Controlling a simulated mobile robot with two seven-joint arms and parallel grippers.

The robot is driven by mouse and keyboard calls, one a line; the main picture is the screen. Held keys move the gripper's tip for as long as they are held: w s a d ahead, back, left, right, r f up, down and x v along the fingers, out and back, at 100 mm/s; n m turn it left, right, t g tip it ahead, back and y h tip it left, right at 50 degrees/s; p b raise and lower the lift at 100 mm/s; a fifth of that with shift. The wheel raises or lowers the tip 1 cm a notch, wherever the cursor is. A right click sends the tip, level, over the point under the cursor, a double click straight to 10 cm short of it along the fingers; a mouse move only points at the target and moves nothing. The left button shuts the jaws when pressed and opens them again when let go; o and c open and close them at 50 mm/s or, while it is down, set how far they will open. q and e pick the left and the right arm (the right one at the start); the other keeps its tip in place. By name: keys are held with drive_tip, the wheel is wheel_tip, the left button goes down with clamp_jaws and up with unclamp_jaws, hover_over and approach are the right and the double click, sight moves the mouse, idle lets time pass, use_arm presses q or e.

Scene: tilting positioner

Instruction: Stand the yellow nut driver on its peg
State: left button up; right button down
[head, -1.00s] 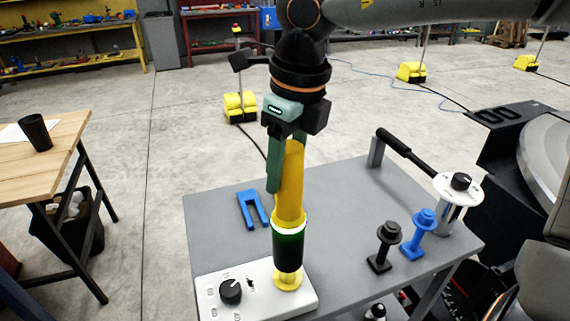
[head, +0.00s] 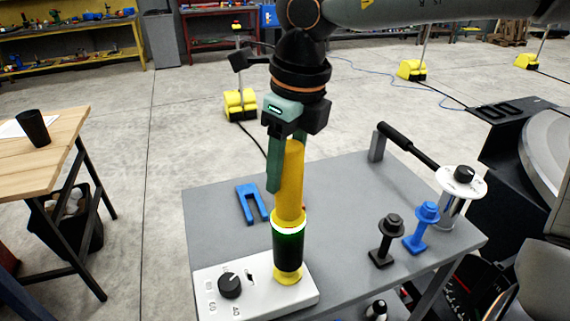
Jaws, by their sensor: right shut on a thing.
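The yellow nut driver (head: 290,183) has a long yellow shaft, a white ring and a dark green-black lower section. It stands nearly upright, leaning slightly. My right gripper (head: 287,165) is shut on its upper part from above. The driver's dark lower end is directly over a yellow peg (head: 287,277) on the pale control box. Only the peg's yellow base shows; whether the driver is fully seated on it I cannot tell. My left gripper is not in view.
The pale control box (head: 212,301) carries a black knob (head: 229,285). A blue fork-shaped piece (head: 246,204) lies on the grey table (head: 340,195). A black peg (head: 386,240) and a blue peg (head: 421,228) stand at right, near a black-handled lever (head: 407,145). The table middle is clear.

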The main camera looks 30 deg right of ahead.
sight(288, 144)
drive_tip(key=shift+f+b, duration=1.55)
drive_tip(key=shift+b, duration=0.05)
drive_tip(key=c, duration=0.5)
unclamp_jaws()
drive_tip(key=shift+c, duration=0.2)
drive_tip(key=o, duration=0.5)
drive_tip(key=shift+f, duration=0.1)
drive_tip(key=shift+o, duration=0.2)
drive_tip(key=shift+r, duration=0.2)
drive_tip(key=shift+s+d+r+p, duration=0.1)
drive_tip(key=shift+r+p, duration=1.2)
drive_tip(key=shift+r, duration=0.45)
drive_tip(key=shift+s+r+p, duration=0.1)
drive_tip(key=shift+r+p, duration=1.2)
drive_tip(key=shift+r, duration=0.4)
